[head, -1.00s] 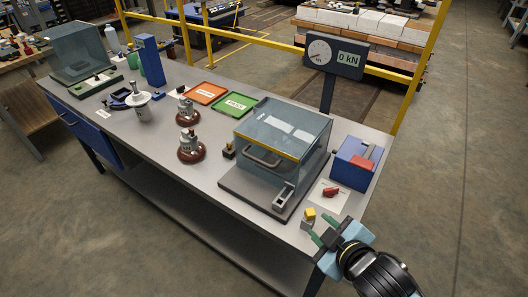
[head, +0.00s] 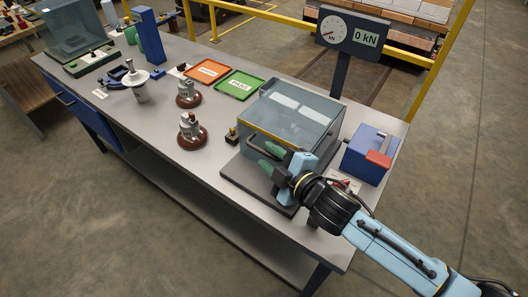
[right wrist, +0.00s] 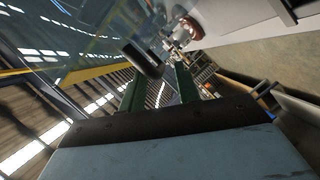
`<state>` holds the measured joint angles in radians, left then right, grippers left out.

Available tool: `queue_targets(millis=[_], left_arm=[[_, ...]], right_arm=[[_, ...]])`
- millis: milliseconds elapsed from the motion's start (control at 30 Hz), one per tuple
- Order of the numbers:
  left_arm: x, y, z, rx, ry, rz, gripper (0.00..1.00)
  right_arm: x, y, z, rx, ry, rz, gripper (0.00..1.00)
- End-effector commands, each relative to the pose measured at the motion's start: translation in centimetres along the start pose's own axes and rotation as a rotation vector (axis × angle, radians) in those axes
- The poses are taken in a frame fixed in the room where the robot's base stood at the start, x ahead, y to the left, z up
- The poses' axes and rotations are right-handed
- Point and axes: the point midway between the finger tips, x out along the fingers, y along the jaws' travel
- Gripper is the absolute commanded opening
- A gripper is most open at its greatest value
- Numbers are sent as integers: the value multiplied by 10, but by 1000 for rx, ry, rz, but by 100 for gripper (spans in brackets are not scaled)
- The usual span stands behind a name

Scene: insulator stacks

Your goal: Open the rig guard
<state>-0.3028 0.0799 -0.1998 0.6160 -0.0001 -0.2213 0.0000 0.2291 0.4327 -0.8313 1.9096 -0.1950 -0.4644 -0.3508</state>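The rig guard (head: 290,108), a clear box with a yellow front edge and a dark handle (head: 256,143), sits closed on its dark base plate (head: 233,172) at the right of the bench. My right gripper (head: 266,158) is at the guard's front with its green fingers apart, pointing at the handle. In the right wrist view the two green fingers (right wrist: 158,80) are spread, and the dark handle (right wrist: 142,58) shows near their tips. I cannot tell whether they touch it. The forearm hides part of the base plate's front. My left gripper is not in view.
A blue box with a red part (head: 370,155) stands right of the guard. A gauge display (head: 348,33) stands behind it. Brown insulators (head: 193,132), a green tray (head: 240,84) and an orange tray (head: 207,71) lie to the left. The bench's front left strip is clear.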

Motion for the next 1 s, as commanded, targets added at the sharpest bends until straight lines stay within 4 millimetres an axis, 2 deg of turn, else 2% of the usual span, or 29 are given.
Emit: queue_targets(millis=[100,200,567,800,1000], left_arm=[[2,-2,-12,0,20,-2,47],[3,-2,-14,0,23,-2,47],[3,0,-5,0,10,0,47],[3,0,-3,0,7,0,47],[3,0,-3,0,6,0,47]], right_arm=[[16,0,0,0,0,1,33],[24,0,0,1,0,0,33],[28,0,0,1,0,-1,33],[28,0,0,1,-1,-1,1],[28,0,0,1,-1,-1,0]])
